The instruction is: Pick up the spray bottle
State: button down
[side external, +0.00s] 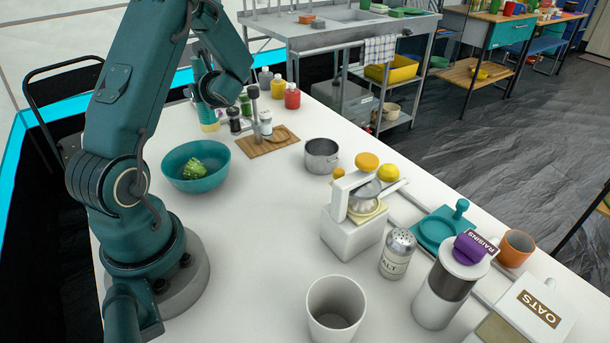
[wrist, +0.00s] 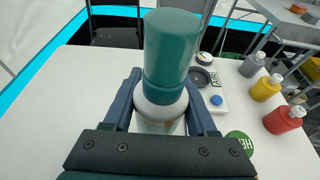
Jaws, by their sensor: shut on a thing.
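The spray bottle (wrist: 170,50) has a teal top and a paler body below it. It stands out large in the wrist view, between the two dark blue fingers of my gripper (wrist: 160,92), which is shut on it.
Grey, yellow and red bottles (side external: 292,96) stand behind. A teal bowl (side external: 196,166) with something green sits in front. The white table (side external: 255,215) has clear room in the middle.

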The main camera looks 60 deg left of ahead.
jog(key=s+r, duration=0.8)
jog(key=s, duration=0.3)
jog(key=shift+s, duration=0.35)
jog(key=shift+r, duration=0.15)
